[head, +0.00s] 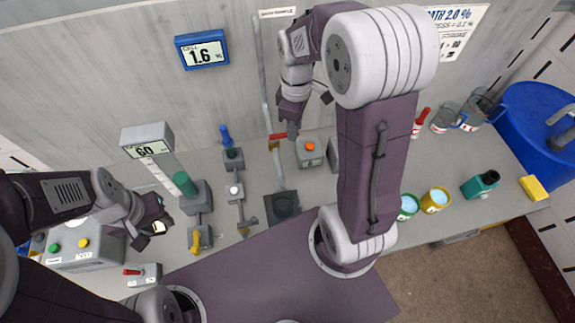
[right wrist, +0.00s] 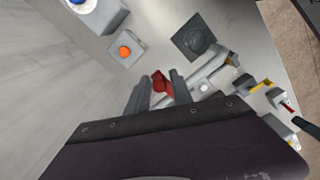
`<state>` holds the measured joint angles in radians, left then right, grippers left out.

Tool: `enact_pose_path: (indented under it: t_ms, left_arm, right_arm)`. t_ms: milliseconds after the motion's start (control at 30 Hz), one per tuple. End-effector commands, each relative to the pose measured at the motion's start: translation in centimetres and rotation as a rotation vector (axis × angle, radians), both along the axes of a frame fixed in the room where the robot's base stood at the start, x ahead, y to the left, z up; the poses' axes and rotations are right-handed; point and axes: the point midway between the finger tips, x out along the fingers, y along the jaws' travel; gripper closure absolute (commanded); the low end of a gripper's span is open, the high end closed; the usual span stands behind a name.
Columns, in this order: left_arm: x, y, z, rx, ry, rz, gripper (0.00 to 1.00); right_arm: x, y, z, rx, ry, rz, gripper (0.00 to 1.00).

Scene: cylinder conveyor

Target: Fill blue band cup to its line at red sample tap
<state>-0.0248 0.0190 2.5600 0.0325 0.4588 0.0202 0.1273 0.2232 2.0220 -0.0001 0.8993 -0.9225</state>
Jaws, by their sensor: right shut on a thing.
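The red sample tap has a red handle (head: 277,136) on a grey pipe against the back wall. My right gripper (head: 291,128) is shut on this handle, which shows between its fingers in the right wrist view (right wrist: 161,83). A dark square pad (head: 282,206) lies in front of the pipe; no cup shows on it, and it also appears bare in the right wrist view (right wrist: 194,38). A clear cup with a bluish band (head: 464,121) appears near the blue tub; its details are small. My left gripper (head: 154,227) hangs above the left bench; its jaw opening is unclear.
A green-band cup (head: 408,207) and a yellow-band cup (head: 435,199) hold blue liquid at the right front. A blue tub (head: 535,125) stands at the far right. A box with an orange button (head: 309,151) is beside the tap. Valves (head: 200,197) crowd the left.

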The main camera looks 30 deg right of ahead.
Motion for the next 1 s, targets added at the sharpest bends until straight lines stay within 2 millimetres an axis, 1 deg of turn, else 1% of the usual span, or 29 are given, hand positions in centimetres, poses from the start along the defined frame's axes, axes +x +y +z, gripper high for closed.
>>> enact_pose_path:
  t_ms: [267,433,567,733,867,1000]
  left_arm:
    - [0.0,0.0,0.0,0.000,0.000,0.000,0.64]
    - [0.0,0.0,0.4,0.000,0.000,0.000,0.64]
    - [0.0,0.0,0.4,0.000,0.000,0.000,0.64]
    - [0.0,0.0,0.7,0.000,0.000,0.000,0.64]
    - [0.0,0.0,0.7,0.000,0.000,0.000,0.64]
    - [0.0,0.0,1.1,0.000,0.000,0.000,0.64]
  right_arm:
    - [0.2,0.0,0.1,-0.001,-0.010,-0.008,1.00]
    - [-0.7,0.4,0.2,0.000,-0.011,-0.187,1.00]
    - [-0.9,0.5,0.2,0.000,-0.011,-0.231,1.00]
    - [-1.8,1.1,0.3,0.001,-0.011,-0.410,1.00]
    - [-1.9,1.2,0.2,0.001,-0.013,-0.445,1.00]
    - [-2.6,1.9,0.3,0.002,-0.011,-0.596,1.00]
